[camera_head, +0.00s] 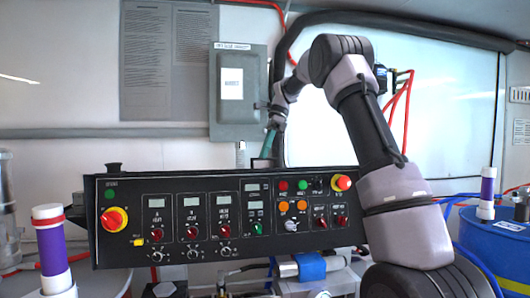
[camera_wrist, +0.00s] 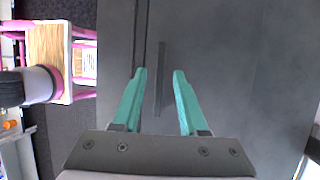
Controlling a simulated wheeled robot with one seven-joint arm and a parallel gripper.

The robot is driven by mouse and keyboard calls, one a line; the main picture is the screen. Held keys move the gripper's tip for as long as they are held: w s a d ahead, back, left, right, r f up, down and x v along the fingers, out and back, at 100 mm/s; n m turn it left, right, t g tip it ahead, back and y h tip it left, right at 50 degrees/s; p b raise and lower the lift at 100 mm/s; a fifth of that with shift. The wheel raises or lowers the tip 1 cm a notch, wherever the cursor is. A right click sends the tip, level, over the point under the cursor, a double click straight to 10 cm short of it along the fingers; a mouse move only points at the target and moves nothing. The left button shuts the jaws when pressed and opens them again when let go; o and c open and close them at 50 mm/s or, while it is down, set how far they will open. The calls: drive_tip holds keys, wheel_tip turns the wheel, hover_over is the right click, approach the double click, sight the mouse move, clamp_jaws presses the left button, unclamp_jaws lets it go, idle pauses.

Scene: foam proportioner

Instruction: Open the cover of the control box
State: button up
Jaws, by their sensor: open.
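The control box (camera_head: 225,115) is a grey wall-mounted box with a white label, at upper centre-left in the head view. Its cover looks shut. My gripper (camera_head: 268,144) is at the box's lower right side, small and partly hidden by my arm. In the wrist view, a dark grey flat surface (camera_wrist: 235,60) fills most of the picture. My gripper (camera_wrist: 159,72) has its two teal fingers spread apart, one on each side of a thin dark raised strip (camera_wrist: 161,65) on that surface. The fingers look empty; I cannot tell whether they touch the strip.
A black control panel (camera_head: 120,245) with knobs and displays stands below the box. A dark pipe (camera_head: 287,60) runs up just right of the box. Printed sheets (camera_head: 165,60) hang to its left. A blue drum (camera_head: 495,245) stands at the right.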

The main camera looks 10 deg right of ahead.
clamp_jaws()
idle(1.3)
